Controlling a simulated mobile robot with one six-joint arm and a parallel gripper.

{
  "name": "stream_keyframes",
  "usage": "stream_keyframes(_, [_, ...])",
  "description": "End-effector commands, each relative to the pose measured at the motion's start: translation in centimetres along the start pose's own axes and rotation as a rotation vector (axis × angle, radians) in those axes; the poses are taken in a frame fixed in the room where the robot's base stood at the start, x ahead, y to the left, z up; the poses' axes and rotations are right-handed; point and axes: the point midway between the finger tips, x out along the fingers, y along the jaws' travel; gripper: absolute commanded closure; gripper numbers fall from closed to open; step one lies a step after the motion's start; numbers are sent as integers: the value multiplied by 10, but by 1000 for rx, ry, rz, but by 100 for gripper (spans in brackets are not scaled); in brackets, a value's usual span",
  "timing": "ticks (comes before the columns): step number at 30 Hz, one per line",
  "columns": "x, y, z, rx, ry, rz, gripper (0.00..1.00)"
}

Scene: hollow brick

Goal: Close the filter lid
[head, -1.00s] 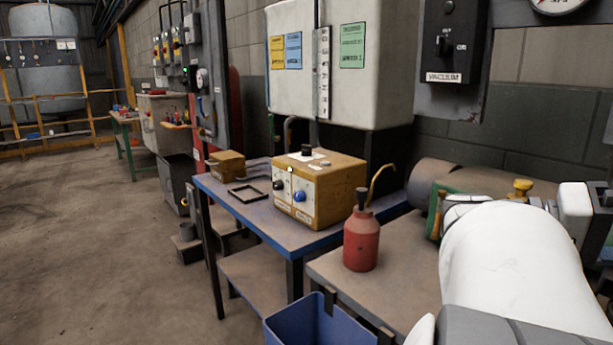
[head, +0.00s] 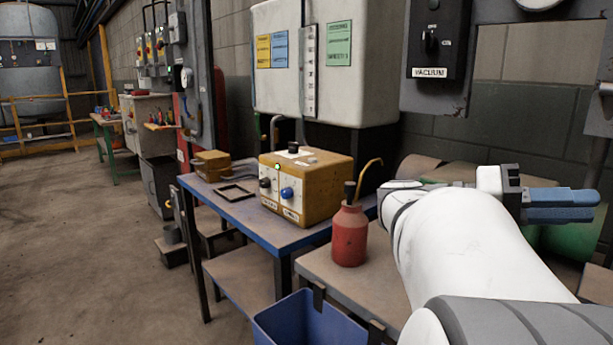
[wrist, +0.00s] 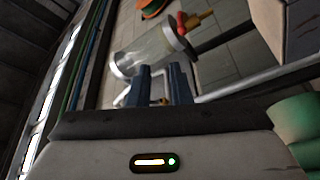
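My gripper (head: 560,206) has blue fingers and sticks out to the right at the end of my white arm in the head view. In the wrist view, the gripper (wrist: 164,80) shows two fingers with a gap between them and nothing held. A red and yellow fitting (wrist: 194,21) is close by the flange. I cannot make out which part is the filter lid, and my arm hides part of the right side in the head view.
A yellow box (head: 306,188) with knobs stands on a blue-edged table (head: 240,215). A red bottle (head: 349,238) stands on the bench beside it, close to my arm. A blue bin (head: 310,325) hangs in front. The floor (head: 90,240) at left is mostly clear.

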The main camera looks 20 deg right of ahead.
Motion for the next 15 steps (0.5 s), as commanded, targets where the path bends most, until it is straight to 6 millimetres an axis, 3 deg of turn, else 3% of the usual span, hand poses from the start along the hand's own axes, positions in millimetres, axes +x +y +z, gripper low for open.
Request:
stream_keyframes(6, [-13, 0, 0, 0, 1, -1, 82])
stream_keyframes(15, [-14, 0, 0, 0, 0, -1, 82])
